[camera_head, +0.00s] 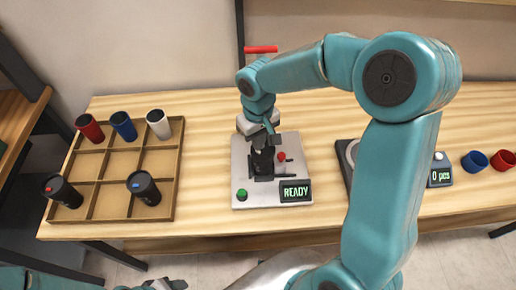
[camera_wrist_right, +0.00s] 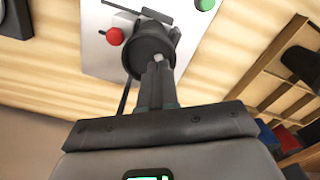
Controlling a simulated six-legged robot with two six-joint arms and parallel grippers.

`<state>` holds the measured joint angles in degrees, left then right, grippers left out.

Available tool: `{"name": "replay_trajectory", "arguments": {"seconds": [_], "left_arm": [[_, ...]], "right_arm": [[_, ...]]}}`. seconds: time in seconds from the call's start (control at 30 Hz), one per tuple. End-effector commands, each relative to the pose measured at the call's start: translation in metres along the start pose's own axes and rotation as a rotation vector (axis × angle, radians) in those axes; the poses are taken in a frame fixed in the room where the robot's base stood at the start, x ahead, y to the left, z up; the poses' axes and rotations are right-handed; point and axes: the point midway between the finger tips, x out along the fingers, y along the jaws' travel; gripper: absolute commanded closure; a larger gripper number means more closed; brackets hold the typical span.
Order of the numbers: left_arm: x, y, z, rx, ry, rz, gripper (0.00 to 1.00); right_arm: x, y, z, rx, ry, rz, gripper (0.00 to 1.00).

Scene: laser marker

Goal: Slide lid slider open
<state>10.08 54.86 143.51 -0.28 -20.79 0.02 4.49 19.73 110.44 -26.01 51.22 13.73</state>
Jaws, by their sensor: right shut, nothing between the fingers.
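A black tumbler (camera_head: 263,162) stands on the white marking machine (camera_head: 239,165), whose display reads READY. The right wrist view shows the tumbler's dark round lid (camera_wrist_right: 150,42) with a small pale tab (camera_wrist_right: 157,58), likely the slider, at its near edge. My right gripper (camera_head: 262,145) points down over the tumbler. Its dark fingers (camera_wrist_right: 158,76) are together and empty, with their tips at or very near the tab. I cannot tell whether they touch it. A grey part, likely my left gripper (camera_head: 165,285), is cut off at the bottom edge; its jaws cannot be made out.
A wooden divided tray (camera_head: 111,199) at left holds red, blue, white and black tumblers. The machine has a green button (camera_head: 242,194) and a red knob (camera_head: 281,157). A scale (camera_head: 439,176) reading 0 pcs and loose coloured rings (camera_head: 475,160) lie at right, partly behind my arm.

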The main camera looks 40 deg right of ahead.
Motion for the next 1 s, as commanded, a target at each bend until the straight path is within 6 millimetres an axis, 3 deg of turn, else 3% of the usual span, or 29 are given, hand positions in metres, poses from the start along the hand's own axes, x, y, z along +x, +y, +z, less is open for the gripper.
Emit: {"name": "replay_trajectory", "arguments": {"seconds": [1.0], "left_arm": [[0.0064,-0.0023,-0.0002,0.000,0.000,0.000,0.47]], "right_arm": [[0.0078,0.0000,0.0001,0.000,0.000,0.000,1.00]]}}
